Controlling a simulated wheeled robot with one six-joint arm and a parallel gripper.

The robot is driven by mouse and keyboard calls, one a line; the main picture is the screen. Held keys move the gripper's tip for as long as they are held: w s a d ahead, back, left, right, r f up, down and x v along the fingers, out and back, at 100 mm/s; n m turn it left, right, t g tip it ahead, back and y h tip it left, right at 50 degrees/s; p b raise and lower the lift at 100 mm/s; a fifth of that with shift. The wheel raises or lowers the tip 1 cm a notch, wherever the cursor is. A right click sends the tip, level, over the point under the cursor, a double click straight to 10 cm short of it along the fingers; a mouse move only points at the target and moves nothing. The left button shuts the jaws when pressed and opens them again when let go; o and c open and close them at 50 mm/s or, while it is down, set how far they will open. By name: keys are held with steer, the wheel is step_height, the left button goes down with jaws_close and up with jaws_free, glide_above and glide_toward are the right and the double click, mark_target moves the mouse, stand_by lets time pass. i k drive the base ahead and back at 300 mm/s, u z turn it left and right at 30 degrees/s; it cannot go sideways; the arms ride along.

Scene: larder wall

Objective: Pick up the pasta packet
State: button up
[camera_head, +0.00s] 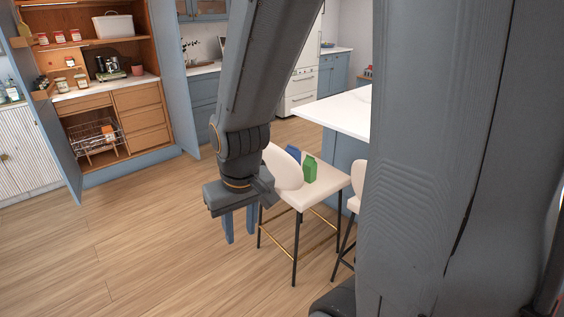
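No thing in view can be clearly read as the pasta packet. My gripper (240,229) hangs over the floor, left of the stool in the picture and apart from both packets. Its two blue fingers point down with a gap between them, and nothing shows between them.
A second white stool (354,203) stands to the right, partly hidden by my body. A white-topped island (335,108) is behind the stools. An open larder cupboard (180,90) with jars, a box and a wire basket (93,137) stands at left. The wooden floor at left is clear.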

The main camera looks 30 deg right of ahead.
mark_target(294, 152)
steer(key=u, duration=0.25)
steer(key=i, duration=1.15)
steer(key=z, duration=0.35)
steer(key=i, duration=0.75)
steer(key=z, duration=1.25)
steer(key=i, duration=0.5)
steer(key=z, duration=0.6)
